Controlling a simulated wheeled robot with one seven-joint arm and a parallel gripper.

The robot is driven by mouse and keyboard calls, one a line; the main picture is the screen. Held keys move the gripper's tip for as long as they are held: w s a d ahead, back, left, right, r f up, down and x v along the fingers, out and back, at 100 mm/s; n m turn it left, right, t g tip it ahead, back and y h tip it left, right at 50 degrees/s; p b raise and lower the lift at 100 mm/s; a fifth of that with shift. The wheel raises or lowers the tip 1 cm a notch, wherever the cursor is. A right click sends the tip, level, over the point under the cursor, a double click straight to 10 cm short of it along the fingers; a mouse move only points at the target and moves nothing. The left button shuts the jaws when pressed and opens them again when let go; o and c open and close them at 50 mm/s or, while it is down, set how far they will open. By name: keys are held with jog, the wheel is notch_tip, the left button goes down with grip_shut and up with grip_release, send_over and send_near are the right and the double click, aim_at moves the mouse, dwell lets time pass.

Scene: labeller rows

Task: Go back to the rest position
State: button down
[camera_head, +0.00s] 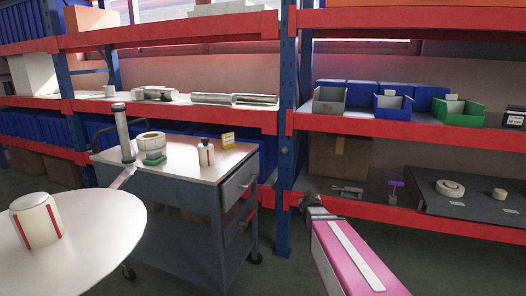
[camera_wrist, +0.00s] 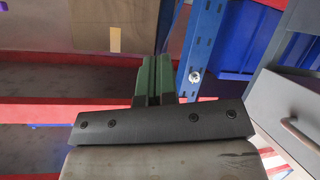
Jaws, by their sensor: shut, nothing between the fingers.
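My gripper (camera_wrist: 153,65) shows in the wrist view as two green fingers pressed together in front of a dark bracket. It is shut and empty. In the head view my pink and white arm reaches in from the bottom right. The fingers are too small there to make out clearly. No object is touching the gripper in the wrist view.
A round white table (camera_head: 95,240) with a striped jar (camera_head: 35,220) is at front left. Red shelf beams (camera_head: 400,217) bound the right.

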jog(key=s+a+f+g+y, duration=0.1)
jog(key=s+f+g, duration=0.2)
jog(key=s, duration=0.5)
jog(key=s+a+f+m+g+y, duration=0.1)
jog(key=s+f+g, duration=0.3)
jog(key=s, duration=0.5)
jog(key=s+a+f+g, duration=0.1)
jog(key=s+f+g, duration=0.2)
jog(key=s+g, duration=0.3)
jog(key=shift+s+f+m+y, duration=0.3)
jog(key=shift+s+y, duration=0.1)
jog(key=shift+s, duration=0.85)
